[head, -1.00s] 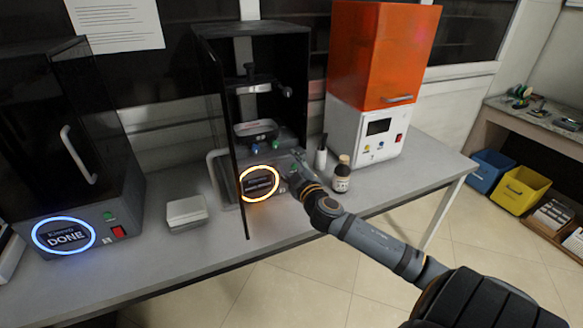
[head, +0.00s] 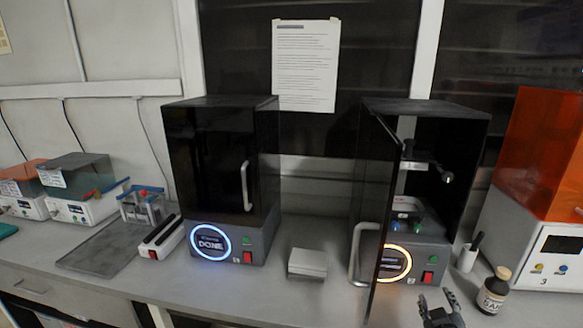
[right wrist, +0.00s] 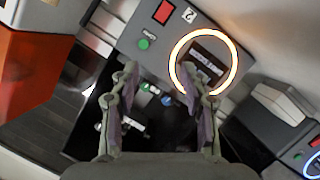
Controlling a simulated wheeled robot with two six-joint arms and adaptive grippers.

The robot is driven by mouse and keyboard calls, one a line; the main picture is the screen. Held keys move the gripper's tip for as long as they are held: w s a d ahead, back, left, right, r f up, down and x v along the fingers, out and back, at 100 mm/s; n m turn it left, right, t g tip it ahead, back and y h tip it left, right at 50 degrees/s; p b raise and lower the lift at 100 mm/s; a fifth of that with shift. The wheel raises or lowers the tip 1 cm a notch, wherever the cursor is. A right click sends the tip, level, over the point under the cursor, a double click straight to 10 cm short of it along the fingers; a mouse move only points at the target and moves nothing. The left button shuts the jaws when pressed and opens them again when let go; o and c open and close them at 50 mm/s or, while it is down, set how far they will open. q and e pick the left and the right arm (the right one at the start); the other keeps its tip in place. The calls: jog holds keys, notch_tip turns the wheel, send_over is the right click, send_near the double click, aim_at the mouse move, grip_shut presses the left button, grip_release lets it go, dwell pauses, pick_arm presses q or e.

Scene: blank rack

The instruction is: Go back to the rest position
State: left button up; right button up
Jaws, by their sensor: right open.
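My right gripper (head: 440,312) is at the bottom right of the head view, in front of the machine with the orange ring (head: 397,263). It is open and empty; the right wrist view shows its two fingers (right wrist: 158,100) spread with nothing between them. That machine's dark door (head: 385,215) stands open, and a small tray with blue and green knobs (head: 407,222) sits inside it. My left gripper is in neither view.
A closed machine with a blue DONE ring (head: 210,242) stands left of a pale box (head: 307,263). A brown bottle (head: 493,290) stands close to the right of my gripper, beside an orange-hooded machine (head: 545,150). A dark tray (head: 95,250) lies at left.

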jog(key=s+a+f+m+g+y, duration=0.1)
jog(key=s+a+f+g+y, duration=0.2)
jog(key=s+a+f+g, duration=0.5)
jog(key=s+a+f+g+y, duration=0.25)
jog(key=s+a+f, duration=0.35)
jog(key=s, duration=0.6)
notch_tip(320, 180, down, 25)
jog(key=s+d+p, duration=0.2)
jog(key=s, duration=0.1)
jog(key=s+d+f+g+p, duration=0.1)
jog(key=s+f, duration=1.2)
jog(key=s, duration=0.4)
jog(key=shift+d+m+g+p, duration=0.2)
jog(key=shift+m+g+p, duration=0.1)
jog(key=shift+g+p, duration=0.05)
jog(key=shift+s+f, duration=0.1)
